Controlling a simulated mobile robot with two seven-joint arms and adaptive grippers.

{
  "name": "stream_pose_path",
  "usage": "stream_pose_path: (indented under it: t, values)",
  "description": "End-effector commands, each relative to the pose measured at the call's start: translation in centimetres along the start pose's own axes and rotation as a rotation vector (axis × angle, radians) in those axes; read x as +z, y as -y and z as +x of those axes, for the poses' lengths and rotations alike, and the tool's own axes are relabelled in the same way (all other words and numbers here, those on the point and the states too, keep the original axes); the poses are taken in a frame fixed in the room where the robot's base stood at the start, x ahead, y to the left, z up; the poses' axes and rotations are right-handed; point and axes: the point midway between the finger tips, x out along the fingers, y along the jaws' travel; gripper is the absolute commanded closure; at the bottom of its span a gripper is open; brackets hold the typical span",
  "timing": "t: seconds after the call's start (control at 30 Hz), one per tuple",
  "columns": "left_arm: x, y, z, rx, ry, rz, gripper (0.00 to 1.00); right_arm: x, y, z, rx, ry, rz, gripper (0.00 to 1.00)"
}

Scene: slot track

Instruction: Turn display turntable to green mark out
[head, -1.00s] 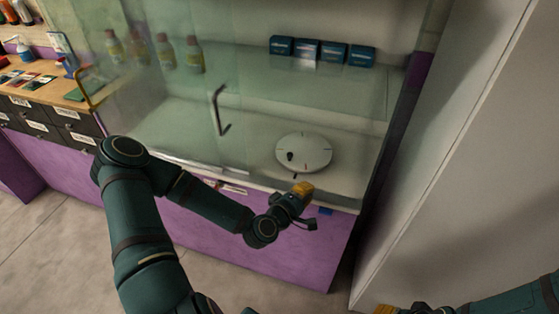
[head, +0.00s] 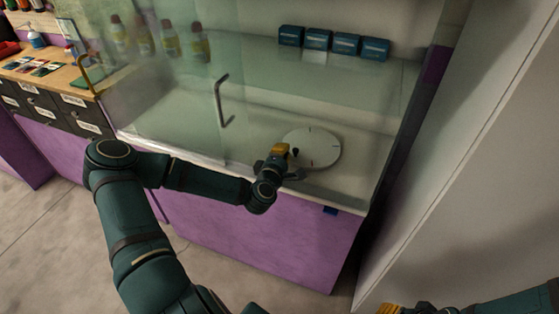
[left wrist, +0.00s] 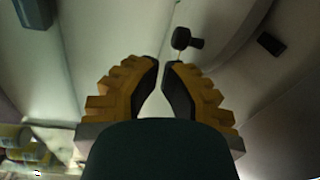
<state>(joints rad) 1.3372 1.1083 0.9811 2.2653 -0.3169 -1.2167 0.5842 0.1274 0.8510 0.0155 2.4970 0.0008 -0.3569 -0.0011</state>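The display turntable (head: 318,150) is a round white disc with small dark ticks, lying flat inside the glass case. A dark knob (head: 296,152) stands near its left edge; it also shows in the left wrist view (left wrist: 182,39), just beyond the fingertips, apart from them. I cannot make out a green mark. My left gripper (head: 281,151) is at the disc's left front edge, beside the knob. In the left wrist view its yellow fingers (left wrist: 160,64) are drawn together at the tips with nothing held. My right gripper (head: 390,308) is cut off at the bottom edge.
A glass pane with a dark handle (head: 221,102) covers the left of the case. Several blue boxes (head: 346,44) and bottles (head: 170,40) stand on the back shelf. A dark post (head: 425,85) and pale wall bound the right side.

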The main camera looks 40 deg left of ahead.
Motion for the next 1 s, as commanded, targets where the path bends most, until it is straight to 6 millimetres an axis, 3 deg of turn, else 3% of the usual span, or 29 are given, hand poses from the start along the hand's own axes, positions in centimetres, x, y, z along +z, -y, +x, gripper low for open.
stream_pose_path:
  t: [0.1,0.3,1.0]
  values:
    - [0.0,0.1,1.8,0.001,0.000,-0.001,1.00,0.0,-0.2,0.4,0.000,-0.002,0.000,0.53]
    - [0.0,0.1,3.5,0.000,0.001,0.000,1.00,-0.1,-0.2,0.7,0.000,-0.004,0.000,0.53]
    - [0.2,0.0,3.6,0.003,-0.036,-0.003,1.00,-0.1,-0.1,0.4,0.000,-0.002,0.000,0.53]
